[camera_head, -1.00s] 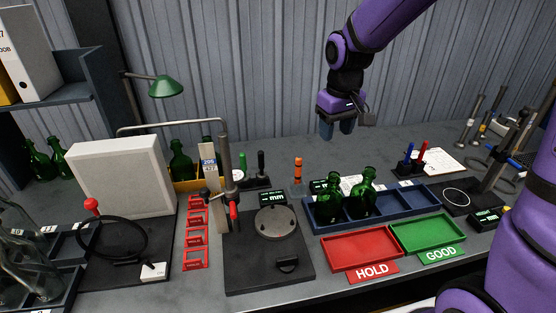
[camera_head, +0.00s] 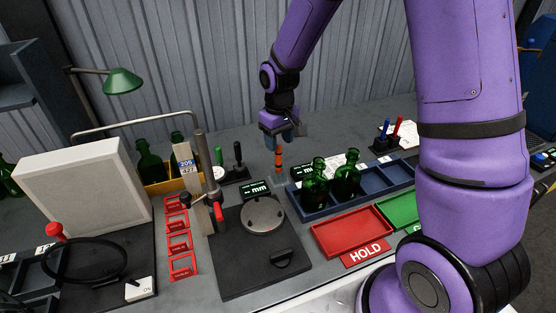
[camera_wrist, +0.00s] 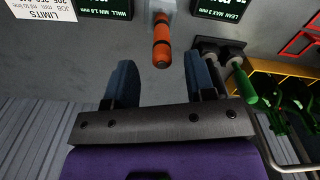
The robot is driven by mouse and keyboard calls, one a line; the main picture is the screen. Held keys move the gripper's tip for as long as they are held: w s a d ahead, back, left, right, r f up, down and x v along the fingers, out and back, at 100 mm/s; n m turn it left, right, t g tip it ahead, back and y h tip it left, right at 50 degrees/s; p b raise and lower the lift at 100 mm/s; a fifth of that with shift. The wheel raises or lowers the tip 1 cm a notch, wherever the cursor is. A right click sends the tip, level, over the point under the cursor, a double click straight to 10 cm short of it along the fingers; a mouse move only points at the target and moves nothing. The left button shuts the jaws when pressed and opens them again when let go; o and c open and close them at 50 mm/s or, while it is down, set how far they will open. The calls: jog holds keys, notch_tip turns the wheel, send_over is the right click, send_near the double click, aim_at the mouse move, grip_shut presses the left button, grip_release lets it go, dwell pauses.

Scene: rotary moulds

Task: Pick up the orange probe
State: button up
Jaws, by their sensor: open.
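The orange probe (camera_head: 279,158) stands upright on the bench between the small mm displays, just below my gripper in the head view. In the wrist view the orange probe (camera_wrist: 162,42) has black bands and rises from a pale base, ahead of the fingers and roughly between their lines. My gripper (camera_head: 284,141) is above the probe, pointing down. In the wrist view my gripper (camera_wrist: 163,80) has its two blue-grey fingers spread with nothing between them. In the head view the fingers overlap the probe's top, so the exact gap is hard to tell.
A green-handled tool (camera_wrist: 241,84) and a black-handled one stand in a holder left of the probe in the head view. Green bottles (camera_head: 314,184) stand in a blue divided tray (camera_head: 373,180) to its right. A round gauge plate (camera_head: 262,215) is in front.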

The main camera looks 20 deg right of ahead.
aim_at(278, 163)
jog(key=shift+a+f, duration=0.1)
jog(key=shift+f, duration=2.3)
jog(key=shift+c, duration=0.5)
grip_shut()
